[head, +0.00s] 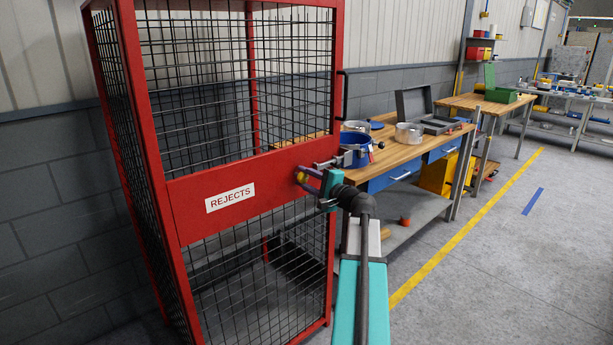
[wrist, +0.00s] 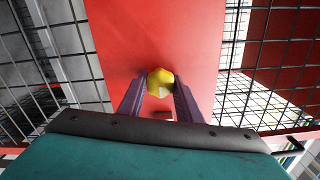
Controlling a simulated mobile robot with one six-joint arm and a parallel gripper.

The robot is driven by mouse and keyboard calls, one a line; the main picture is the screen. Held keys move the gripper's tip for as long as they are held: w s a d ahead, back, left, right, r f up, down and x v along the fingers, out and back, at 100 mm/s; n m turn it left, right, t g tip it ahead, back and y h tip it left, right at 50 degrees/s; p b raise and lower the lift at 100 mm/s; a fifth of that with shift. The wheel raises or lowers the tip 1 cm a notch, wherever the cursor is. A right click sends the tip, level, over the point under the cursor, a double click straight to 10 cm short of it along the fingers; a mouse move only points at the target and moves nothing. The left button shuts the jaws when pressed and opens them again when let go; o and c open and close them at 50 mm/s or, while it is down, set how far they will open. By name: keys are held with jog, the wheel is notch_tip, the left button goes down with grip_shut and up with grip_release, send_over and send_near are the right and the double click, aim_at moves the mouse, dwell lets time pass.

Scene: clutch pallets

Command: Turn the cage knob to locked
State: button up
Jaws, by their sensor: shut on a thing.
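The red mesh cage (head: 190,215) has a wide red band with a white REJECTS label (head: 230,198). The cage knob (wrist: 160,82) is yellow and sits on the red band (wrist: 150,35) in the wrist view. My gripper (wrist: 160,88) has its two purple fingers on either side of the knob, shut on it. In the head view my gripper (head: 303,175) is at the right end of the band, and the knob is mostly hidden between the fingers. I cannot tell from these frames which way the knob is turned.
A metal latch bar (head: 330,162) and a dark vertical handle (head: 344,95) are close by my gripper at the cage's right edge. A wooden workbench (head: 400,150) with a blue container (head: 352,150) stands behind. The floor at the right is clear.

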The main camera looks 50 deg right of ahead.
dwell(0.4)
jog(key=o, duration=1)
jog(key=shift+o, duration=0.2)
jog(key=s+a+b, duration=0.1)
jog(key=s, duration=1.2)
jog(key=shift+s, duration=0.35)
